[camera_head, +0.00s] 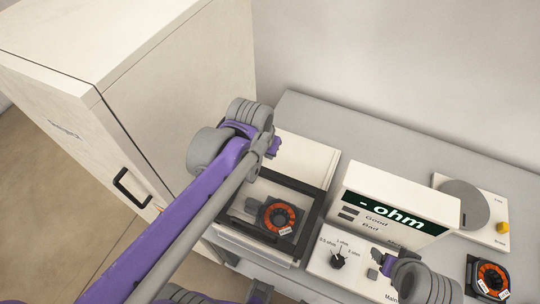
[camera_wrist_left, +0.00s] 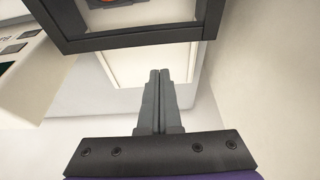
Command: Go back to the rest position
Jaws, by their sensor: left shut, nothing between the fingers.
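My left arm comes in from the lower left in the head view. The end of that arm, with my left gripper (camera_head: 272,147), is over the back of a black-framed tray (camera_head: 318,190). In the left wrist view my left gripper (camera_wrist_left: 160,75) is shut and empty, its two grey fingers side by side over a pale panel (camera_wrist_left: 150,62). An orange and black coil (camera_head: 280,217) lies inside the tray, apart from the gripper.
A white meter (camera_head: 400,195) reading "- ohm" stands right of the tray, with a knob panel (camera_head: 338,261) before it. A second coil (camera_head: 488,277) and a grey disc device (camera_head: 462,204) are farther right. A tall cabinet (camera_head: 130,90) stands at left.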

